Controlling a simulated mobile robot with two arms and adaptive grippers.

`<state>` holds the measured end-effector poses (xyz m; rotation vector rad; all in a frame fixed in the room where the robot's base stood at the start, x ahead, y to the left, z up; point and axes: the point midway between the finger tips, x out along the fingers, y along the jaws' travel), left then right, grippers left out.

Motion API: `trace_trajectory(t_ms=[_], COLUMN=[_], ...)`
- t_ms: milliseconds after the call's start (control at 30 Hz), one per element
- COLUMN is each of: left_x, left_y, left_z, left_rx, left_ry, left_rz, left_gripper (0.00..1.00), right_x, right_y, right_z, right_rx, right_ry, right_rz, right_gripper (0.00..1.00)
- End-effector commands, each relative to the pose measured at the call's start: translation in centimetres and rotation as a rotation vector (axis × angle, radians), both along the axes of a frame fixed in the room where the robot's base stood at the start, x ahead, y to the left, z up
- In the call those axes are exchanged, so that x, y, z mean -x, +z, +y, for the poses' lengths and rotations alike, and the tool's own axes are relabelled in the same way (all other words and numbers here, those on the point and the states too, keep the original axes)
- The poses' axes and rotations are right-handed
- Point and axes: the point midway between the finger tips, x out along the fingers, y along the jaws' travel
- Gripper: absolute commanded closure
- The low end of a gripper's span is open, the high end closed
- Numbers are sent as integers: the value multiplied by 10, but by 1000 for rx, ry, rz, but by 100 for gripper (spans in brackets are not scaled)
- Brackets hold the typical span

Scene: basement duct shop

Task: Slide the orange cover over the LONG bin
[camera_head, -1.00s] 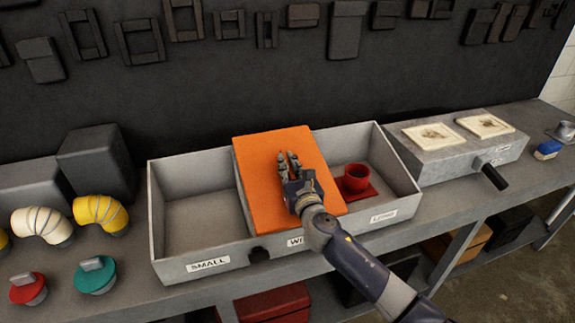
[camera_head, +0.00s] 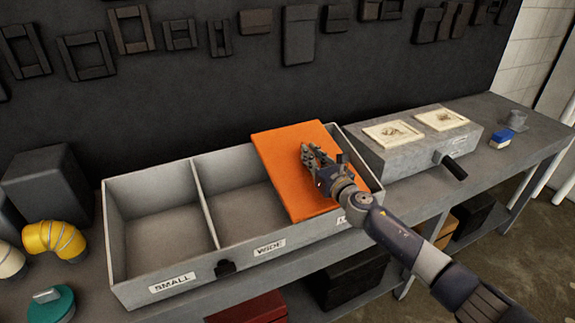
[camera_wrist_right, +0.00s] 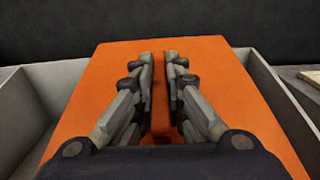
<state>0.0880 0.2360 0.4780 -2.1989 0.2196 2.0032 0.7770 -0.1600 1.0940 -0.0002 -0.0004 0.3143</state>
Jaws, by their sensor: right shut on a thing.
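The orange cover (camera_head: 283,175) lies over the right part of the grey three-part bin box, the end with the partly hidden label starting with L (camera_head: 343,220). A narrow strip stays uncovered along the box's right wall. My right gripper (camera_head: 308,157) is on top of the cover. In the right wrist view, its fingers (camera_wrist_right: 168,95) are closed on an upright orange ridge of the cover (camera_wrist_right: 235,90). The SMALL (camera_head: 160,235) and WIDE (camera_head: 240,208) compartments are open and look empty. The inside of the LONG bin is mostly hidden. My left gripper is not in view.
A grey block with two cream tiles (camera_head: 393,133) and a black handle (camera_head: 453,167) stands right of the box. A yellow elbow (camera_head: 55,238) and a teal knob-topped piece (camera_head: 48,305) are at left. A black knob (camera_head: 225,267) projects from the box front.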

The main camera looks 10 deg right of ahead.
Motion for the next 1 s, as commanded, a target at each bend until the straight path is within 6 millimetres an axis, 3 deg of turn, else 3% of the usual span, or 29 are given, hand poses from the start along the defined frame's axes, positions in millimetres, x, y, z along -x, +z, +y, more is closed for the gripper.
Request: trace_trajectory(t_ms=[100, 300, 833, 867, 900, 933, 1000], left_x=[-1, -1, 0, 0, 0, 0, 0], left_y=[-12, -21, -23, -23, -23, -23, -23], left_z=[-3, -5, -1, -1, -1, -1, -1], left_rx=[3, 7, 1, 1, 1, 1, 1], left_ry=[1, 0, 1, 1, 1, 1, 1], left_rz=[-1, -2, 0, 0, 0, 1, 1], left_gripper=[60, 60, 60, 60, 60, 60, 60], right_x=[-9, -17, -21, -21, -21, -21, -20], right_y=[-3, -3, 0, 0, 0, 0, 0], right_z=[-27, -52, -64, -64, -64, -64, -63], right_rx=[2, 0, -1, -1, 0, 0, 0], right_ry=[-6, -4, -6, -7, -7, -6, -5], right_rz=[-2, 0, 0, 0, 0, 0, 0], right_gripper=[100, 100, 100, 82, 73, 68, 68])
